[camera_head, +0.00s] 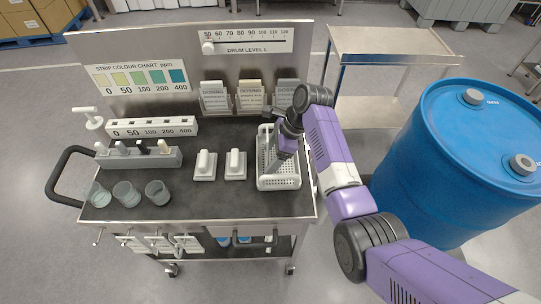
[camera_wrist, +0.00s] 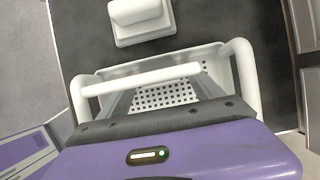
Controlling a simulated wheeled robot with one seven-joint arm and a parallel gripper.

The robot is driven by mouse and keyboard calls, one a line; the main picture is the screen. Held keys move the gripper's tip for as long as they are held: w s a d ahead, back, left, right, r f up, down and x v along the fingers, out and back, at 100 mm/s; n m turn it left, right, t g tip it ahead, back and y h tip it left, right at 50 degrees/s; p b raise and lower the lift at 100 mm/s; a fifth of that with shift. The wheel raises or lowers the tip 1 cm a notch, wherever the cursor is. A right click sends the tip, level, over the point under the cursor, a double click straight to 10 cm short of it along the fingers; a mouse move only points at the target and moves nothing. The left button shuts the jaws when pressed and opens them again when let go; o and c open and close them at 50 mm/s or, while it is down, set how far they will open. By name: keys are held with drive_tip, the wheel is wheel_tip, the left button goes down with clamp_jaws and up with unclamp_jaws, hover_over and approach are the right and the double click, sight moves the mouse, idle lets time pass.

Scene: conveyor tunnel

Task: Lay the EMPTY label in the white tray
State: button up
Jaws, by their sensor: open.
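The white tray (camera_head: 279,184) is a perforated basket at the right end of the dark cart top; its holed floor shows in the wrist view (camera_wrist: 165,95). My gripper (camera_head: 272,165) points down over the tray, jaws apart, with nothing seen between them. In the wrist view its grey fingers (camera_wrist: 163,92) spread to either side above the tray floor. No label shows on the visible part of the floor. Several white tags (camera_head: 160,243) hang at the cart's front; their print is too small to read, so I cannot tell which is the EMPTY label.
Two white blocks with grips (camera_head: 205,165) stand left of the tray. Beakers (camera_head: 127,194), a grey holder (camera_head: 140,158) and a numbered rack (camera_head: 152,127) stand further left. Dosing boxes (camera_head: 250,96) line the back panel. A blue drum (camera_head: 455,150) stands right of my arm.

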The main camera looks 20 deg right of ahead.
drive_tip(key=v, duration=1.2)
drive_tip(key=shift+b, duration=0.35)
drive_tip(key=w+d+r+n+t+h, duration=0.3)
drive_tip(key=w+d+n+t, duration=0.2)
drive_tip(key=w+n+t, duration=0.3)
drive_tip(key=s+a+n+t, duration=0.1)
drive_tip(key=s+n, duration=0.3)
drive_tip(key=s, duration=1.3)
drive_tip(key=s+a+n+t+h+b, duration=0.1)
drive_tip(key=s+a+n, duration=0.3)
drive_tip(key=s, duration=1.3)
drive_tip(key=s+a+n+t+b, duration=0.1)
drive_tip(key=s+n, duration=0.4)
drive_tip(key=s, duration=1.1)
drive_tip(key=shift+s+a+n+t+h, duration=0.35)
drive_tip(key=shift+a+t, duration=0.35)
drive_tip(key=shift+t, duration=0.5)
